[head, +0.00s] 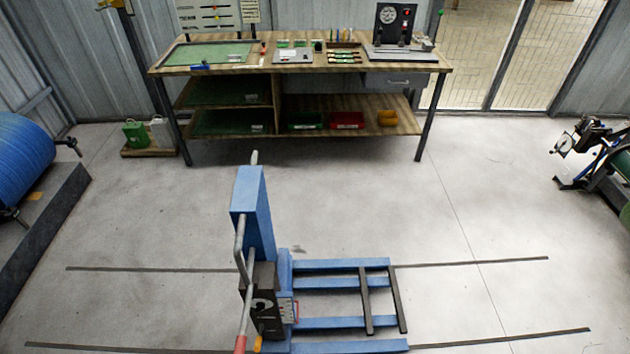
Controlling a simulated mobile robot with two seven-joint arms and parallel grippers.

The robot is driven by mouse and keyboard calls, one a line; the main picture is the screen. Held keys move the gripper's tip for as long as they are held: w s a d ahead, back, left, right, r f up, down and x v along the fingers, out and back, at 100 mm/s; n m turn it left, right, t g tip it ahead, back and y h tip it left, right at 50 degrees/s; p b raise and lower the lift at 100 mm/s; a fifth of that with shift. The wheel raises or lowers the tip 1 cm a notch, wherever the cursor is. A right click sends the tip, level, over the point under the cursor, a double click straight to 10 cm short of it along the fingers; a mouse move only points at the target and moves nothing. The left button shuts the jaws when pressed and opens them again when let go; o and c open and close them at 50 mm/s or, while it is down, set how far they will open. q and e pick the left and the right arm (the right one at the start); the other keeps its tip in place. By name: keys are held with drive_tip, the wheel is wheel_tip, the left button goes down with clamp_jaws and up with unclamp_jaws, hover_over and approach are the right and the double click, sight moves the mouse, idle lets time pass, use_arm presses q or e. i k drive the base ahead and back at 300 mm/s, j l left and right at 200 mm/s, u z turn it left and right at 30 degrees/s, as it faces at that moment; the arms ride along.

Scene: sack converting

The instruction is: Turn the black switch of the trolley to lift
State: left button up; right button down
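The blue trolley (252,205) stands on the floor in the lower middle of the head view, with its low blue frame (340,323) reaching to the right. A dark box (262,283) sits at the foot of its upright, with a pale rounded marking on its face. A grey lever with a red end (240,344) and a small orange-yellow handle (258,343) show near the box. I cannot make out the black switch or its setting against the dark box. Neither of my grippers is in view.
A workbench (430,66) with tools and bins stands at the back. A blue roll (22,158) lies on a dark platform at the left. A machine (592,150) stands at the right edge. Dark strips (150,269) mark the floor, which is clear around the trolley.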

sight(261, 306)
drive_tip(key=j+u, duration=0.15)
drive_tip(key=u, duration=0.35)
drive_tip(key=j+u, duration=0.25)
drive_tip(key=i+j+u, duration=0.1)
drive_tip(key=j+u, duration=0.2)
